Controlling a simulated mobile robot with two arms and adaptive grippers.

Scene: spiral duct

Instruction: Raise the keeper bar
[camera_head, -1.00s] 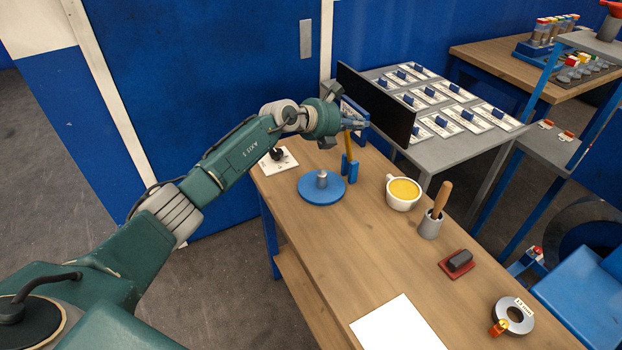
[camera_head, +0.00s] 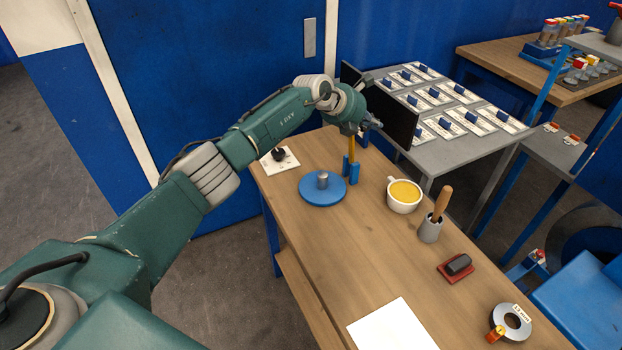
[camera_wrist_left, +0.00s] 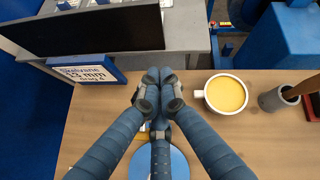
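A small yellow patch (camera_wrist_left: 148,126) shows beside the lower finger. A round blue base with a grey metal peg (camera_head: 323,181) is just left of the uprights. My right gripper is out of view.
A dark upright panel (camera_head: 395,112) stands close behind the gripper. A blue-framed sign (camera_wrist_left: 85,73) is at left in the wrist view. A cup of yellow stuff (camera_head: 404,195), a grey pot with a wooden handle (camera_head: 431,229) and a white sheet (camera_head: 393,326) are on the bench.

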